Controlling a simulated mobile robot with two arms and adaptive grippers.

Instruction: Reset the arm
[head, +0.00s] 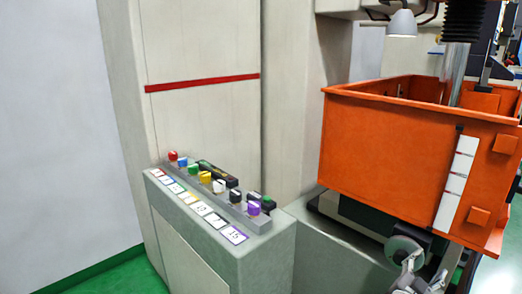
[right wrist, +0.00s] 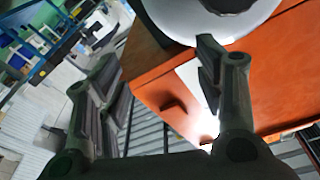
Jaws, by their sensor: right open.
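My right gripper (head: 420,272) shows at the bottom right of the head view, partly cut off by the lower edge. It is just below a grey round wheel (head: 404,250) in front of the orange tank. In the right wrist view my right gripper (right wrist: 158,65) has its fingers spread apart with nothing between them. A pale round part with a dark hub (right wrist: 232,4), apparently that wheel, lies beyond the right fingertip. I cannot tell whether they touch. My left gripper is out of view.
The orange tank (head: 415,150) stands on the machine at right. A grey console (head: 225,250) carries several coloured buttons and numbered labels. A lamp (head: 402,22) hangs above the tank. Green flooring (head: 125,275) shows at lower left beside the blank wall.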

